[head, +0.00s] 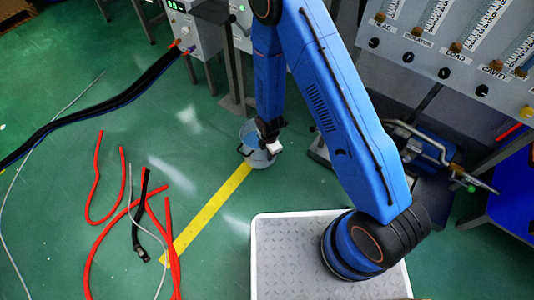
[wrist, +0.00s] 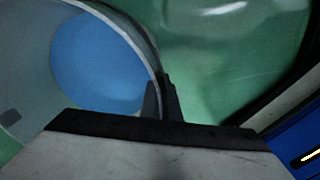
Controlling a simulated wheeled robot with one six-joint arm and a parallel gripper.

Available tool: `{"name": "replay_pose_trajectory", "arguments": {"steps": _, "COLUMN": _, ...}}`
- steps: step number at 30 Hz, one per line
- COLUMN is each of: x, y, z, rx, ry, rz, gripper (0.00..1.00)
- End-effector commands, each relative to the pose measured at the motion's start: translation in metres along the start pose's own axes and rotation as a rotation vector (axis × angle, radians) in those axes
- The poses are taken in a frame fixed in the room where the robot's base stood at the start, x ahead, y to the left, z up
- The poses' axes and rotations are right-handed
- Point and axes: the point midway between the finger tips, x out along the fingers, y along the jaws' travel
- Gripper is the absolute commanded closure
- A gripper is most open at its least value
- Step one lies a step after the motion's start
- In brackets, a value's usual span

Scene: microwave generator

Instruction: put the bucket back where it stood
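The bucket (head: 258,157) is pale grey-blue and shows in the head view at the far end of the yellow floor line, beneath my arm. In the wrist view the bucket (wrist: 25,70) fills the upper left, with a blue round area inside it. My gripper (head: 270,138) is at the bucket's near right rim. In the wrist view my gripper (wrist: 162,100) has its dark fingers close together, one on each side of the rim, and appears shut on it. The bucket looks about upright; I cannot tell whether its base touches the floor.
The yellow line (head: 207,213) runs across the green floor. Red hoses (head: 90,255) and a black cable lie at left. A control panel (head: 450,50) with knobs stands at upper right, with pipework (head: 425,140) below it. A grey metal stand (head: 235,90) is behind the bucket.

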Motion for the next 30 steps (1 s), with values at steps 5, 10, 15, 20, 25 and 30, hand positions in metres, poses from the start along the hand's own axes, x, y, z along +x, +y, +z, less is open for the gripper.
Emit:
{"name": "replay_pose_trajectory", "arguments": {"steps": 5, "x": 0.019, "y": 0.001, "z": 0.000, "rx": 0.000, "ry": 0.000, "rz": 0.002, "gripper": 1.00}}
{"name": "replay_pose_trajectory", "arguments": {"steps": 10, "x": 0.028, "y": 0.002, "z": 0.000, "rx": 0.000, "ry": 0.000, "rz": 0.003, "gripper": 1.00}}
{"name": "replay_pose_trajectory", "arguments": {"steps": 15, "x": 0.032, "y": 0.002, "z": 0.000, "rx": 0.000, "ry": 0.000, "rz": 0.003, "gripper": 1.00}}
{"name": "replay_pose_trajectory", "arguments": {"steps": 20, "x": 0.044, "y": 0.001, "z": 0.000, "rx": 0.000, "ry": 0.000, "rz": 0.001, "gripper": 1.00}}
{"name": "replay_pose_trajectory", "arguments": {"steps": 25, "x": 0.061, "y": 0.001, "z": 0.000, "rx": 0.000, "ry": 0.000, "rz": 0.001, "gripper": 1.00}}
{"name": "replay_pose_trajectory", "arguments": {"steps": 30, "x": 0.070, "y": 0.002, "z": 0.000, "rx": 0.000, "ry": 0.000, "rz": 0.003, "gripper": 1.00}}
